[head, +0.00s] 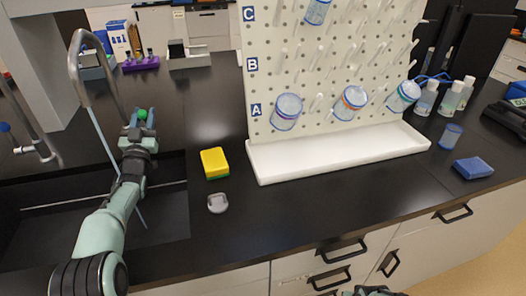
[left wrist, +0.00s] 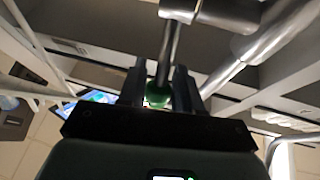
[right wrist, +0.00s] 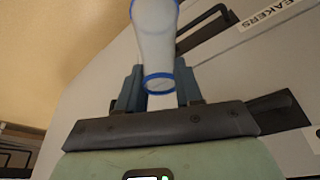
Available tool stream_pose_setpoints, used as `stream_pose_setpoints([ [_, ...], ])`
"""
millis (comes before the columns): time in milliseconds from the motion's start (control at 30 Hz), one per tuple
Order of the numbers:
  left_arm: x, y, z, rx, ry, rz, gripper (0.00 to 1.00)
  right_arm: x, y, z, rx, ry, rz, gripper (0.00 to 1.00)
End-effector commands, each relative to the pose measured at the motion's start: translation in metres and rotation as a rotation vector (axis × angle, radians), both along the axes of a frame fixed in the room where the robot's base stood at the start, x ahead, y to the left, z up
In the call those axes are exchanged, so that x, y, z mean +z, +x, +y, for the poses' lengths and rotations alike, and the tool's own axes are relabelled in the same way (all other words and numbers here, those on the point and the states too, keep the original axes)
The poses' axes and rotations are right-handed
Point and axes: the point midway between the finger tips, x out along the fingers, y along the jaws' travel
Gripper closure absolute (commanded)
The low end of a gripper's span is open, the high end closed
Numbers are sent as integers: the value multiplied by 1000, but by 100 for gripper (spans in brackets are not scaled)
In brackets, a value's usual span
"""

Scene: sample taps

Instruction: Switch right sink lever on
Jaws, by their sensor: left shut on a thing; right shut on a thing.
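The tap's lever has a green knob (head: 142,114); it stands beside the tall grey gooseneck tap (head: 75,50). My left gripper (head: 139,122) is at this lever, shut on its green end. In the left wrist view the green knob (left wrist: 157,96) sits between the two fingers, with a metal rod running up from it. My right gripper (right wrist: 158,95) is shut on a pale cylinder with blue bands (right wrist: 157,50). In the head view only a bit of the right gripper shows at the bottom edge.
A black sink basin (head: 165,215) lies below the left arm. A yellow sponge (head: 214,162) and a small grey object (head: 217,203) lie on the counter. A white pegboard rack (head: 340,155) holds several blue-rimmed vessels. Another tap with a blue knob (head: 4,127) is at the left.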

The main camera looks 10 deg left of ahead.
Motion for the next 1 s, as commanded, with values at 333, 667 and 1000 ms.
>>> stream_pose_setpoints([
  [333, -3, -4, -2, 0, 31, -57, 100, -30, 2, 0, 0, 0, 8, 100],
  [667, -1, -4, -2, -1, 35, -62, 100, -30, 2, 0, 0, 0, 9, 100],
  [1000, -2, -4, -2, 0, 34, -62, 47, -30, 2, 0, 0, 0, 9, 100],
])
